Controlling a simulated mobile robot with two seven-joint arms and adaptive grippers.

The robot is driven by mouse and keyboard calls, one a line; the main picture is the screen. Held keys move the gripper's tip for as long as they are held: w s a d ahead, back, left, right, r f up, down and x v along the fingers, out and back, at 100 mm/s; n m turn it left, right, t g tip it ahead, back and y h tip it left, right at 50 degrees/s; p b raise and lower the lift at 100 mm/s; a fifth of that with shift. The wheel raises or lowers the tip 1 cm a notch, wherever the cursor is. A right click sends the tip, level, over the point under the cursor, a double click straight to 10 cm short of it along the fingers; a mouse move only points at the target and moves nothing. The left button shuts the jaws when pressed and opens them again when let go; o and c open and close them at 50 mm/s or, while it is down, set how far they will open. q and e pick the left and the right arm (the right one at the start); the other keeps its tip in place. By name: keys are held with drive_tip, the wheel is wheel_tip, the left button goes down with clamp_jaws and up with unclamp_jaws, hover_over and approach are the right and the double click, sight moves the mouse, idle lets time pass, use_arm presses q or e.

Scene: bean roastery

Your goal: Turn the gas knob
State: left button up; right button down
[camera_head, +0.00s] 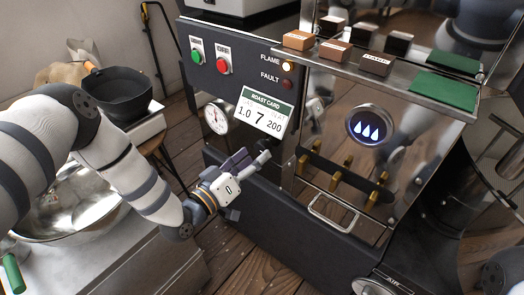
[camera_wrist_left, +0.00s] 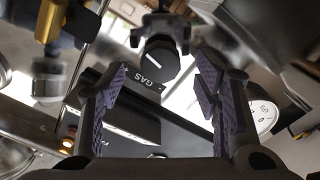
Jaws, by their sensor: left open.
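The gas knob (camera_wrist_left: 158,58) is black and round with a white pointer line, above a dark plate lettered GAS (camera_wrist_left: 153,80) in the left wrist view. My left gripper (camera_wrist_left: 162,84) is open, its purple-padded fingers to either side of the view. The knob shows beyond the fingertips, between them and apart from both. In the head view my left gripper (camera_head: 250,165) is at the front of the dark roaster panel, below the roast card (camera_head: 262,112). I cannot make out the knob in the head view. My right gripper is not in view.
A pressure gauge (camera_head: 217,118) and green and red buttons (camera_head: 196,57) are on the panel above my left gripper. A shelf (camera_head: 400,75) with labelled blocks is above.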

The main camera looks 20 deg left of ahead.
sight(261, 151)
use_arm(q)
drive_tip(key=x, duration=0.4)
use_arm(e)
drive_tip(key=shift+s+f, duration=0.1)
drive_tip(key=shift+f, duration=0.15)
use_arm(q)
drive_tip(key=c, duration=1.1)
drive_tip(key=shift+c, duration=0.2)
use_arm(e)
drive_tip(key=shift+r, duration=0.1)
